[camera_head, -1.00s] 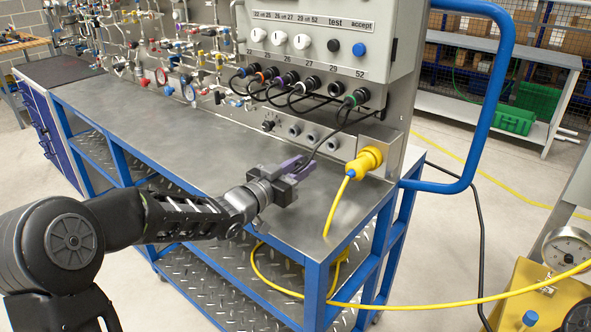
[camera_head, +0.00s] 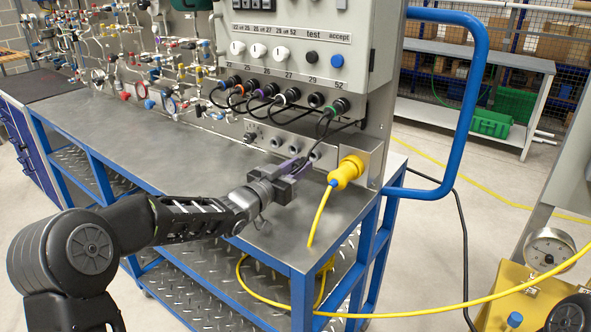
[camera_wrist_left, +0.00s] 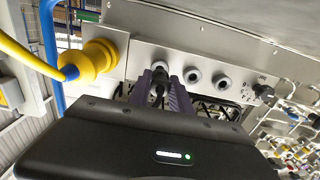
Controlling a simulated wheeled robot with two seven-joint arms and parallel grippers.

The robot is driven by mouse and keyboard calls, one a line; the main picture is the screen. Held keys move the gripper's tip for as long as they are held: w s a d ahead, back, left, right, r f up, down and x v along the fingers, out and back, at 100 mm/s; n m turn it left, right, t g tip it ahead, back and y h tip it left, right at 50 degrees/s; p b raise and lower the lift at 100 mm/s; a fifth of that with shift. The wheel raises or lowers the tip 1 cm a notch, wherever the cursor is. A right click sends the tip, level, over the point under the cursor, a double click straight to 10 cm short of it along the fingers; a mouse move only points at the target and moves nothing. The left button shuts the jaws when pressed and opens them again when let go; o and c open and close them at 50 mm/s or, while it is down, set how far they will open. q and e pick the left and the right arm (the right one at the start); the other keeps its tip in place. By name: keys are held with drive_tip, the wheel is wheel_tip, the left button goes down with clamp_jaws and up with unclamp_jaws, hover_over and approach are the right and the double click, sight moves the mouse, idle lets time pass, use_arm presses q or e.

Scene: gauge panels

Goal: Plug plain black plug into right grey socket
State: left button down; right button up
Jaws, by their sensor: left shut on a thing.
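My left gripper (camera_head: 298,165) is shut on the plain black plug, its purple fingers close to the lower panel of the box. In the left wrist view the black plug (camera_wrist_left: 158,88) sits between the two fingers, pointing at the panel. It lines up with the right grey socket, which is mostly hidden behind the plug and fingertips. I cannot tell whether the plug tip touches or enters that socket. The middle grey socket (camera_wrist_left: 192,75) and the left grey socket (camera_wrist_left: 221,80) are empty. My right gripper is not in view.
A yellow plug (camera_head: 347,172) with a yellow cable sits just right of the gripper. Black cables loop from the numbered connectors (camera_head: 288,95) above. A small black knob (camera_wrist_left: 263,93) is beyond the left socket. The steel bench top (camera_head: 150,150) is clear.

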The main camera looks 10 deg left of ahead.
sight(293, 170)
use_arm(q)
drive_tip(key=shift+w+d+b, duration=0.25)
drive_tip(key=shift+w+b, duration=0.3)
drive_tip(key=shift+w, duration=0.05)
idle(1.1)
drive_tip(key=shift+w+d, duration=0.3)
drive_tip(key=shift+w, duration=0.35)
idle(1.2)
drive_tip(key=c, duration=1.1)
unclamp_jaws()
drive_tip(key=shift+s+a, duration=0.1)
drive_tip(key=b+v, duration=0.1)
drive_tip(key=v, duration=0.6)
drive_tip(key=shift+s+b, duration=0.25)
drive_tip(key=shift+b, duration=0.05)
